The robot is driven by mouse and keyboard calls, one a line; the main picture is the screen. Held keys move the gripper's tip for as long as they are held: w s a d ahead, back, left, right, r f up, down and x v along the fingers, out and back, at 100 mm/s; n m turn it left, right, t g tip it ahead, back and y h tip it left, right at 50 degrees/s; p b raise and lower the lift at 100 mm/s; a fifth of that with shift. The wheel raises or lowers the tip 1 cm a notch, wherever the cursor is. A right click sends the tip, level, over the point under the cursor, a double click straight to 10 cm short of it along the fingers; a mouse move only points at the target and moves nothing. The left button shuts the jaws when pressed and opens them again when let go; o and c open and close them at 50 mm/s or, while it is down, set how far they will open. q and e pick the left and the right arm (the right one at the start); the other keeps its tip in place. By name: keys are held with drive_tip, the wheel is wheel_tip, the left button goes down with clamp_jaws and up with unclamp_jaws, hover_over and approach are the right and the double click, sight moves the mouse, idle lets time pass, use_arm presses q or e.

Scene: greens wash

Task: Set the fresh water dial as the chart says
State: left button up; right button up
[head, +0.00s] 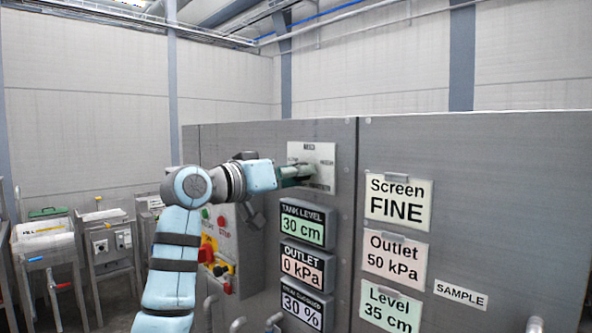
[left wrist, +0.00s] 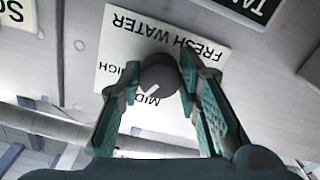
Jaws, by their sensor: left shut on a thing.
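The fresh water dial (left wrist: 160,78) is a dark round knob on a white plate (left wrist: 110,45), which appears upside down in the left wrist view. The plate reads FRESH WATER, with HIGH and MID legible. The dial's white pointer mark slants down-left in that view, towards the MID lettering. My left gripper (left wrist: 160,72) is shut on the dial, one teal finger on each side. In the head view my left gripper (head: 298,173) reaches the plate (head: 325,158) and hides the dial. No chart for fresh water is legible. My right gripper is not in view.
Displays read tank level 30 cm (head: 303,224), outlet 0 kPa (head: 302,266) and 30 % (head: 302,306). Cards read Screen FINE (head: 397,202), Outlet 50 kPa (head: 394,255) and Level 35 cm (head: 390,307). A red and yellow switch (head: 207,250) is behind my left arm.

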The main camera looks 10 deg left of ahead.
use_arm(q)
drive_tip(key=n+p, duration=0.2)
drive_tip(key=n, duration=0.2)
drive_tip(key=shift+r+n, duration=0.1)
drive_tip(key=shift+n, duration=0.3)
idle(0.4)
drive_tip(key=o, duration=1.1)
drive_tip(key=shift+o, duration=0.2)
drive_tip(key=v, duration=1.2)
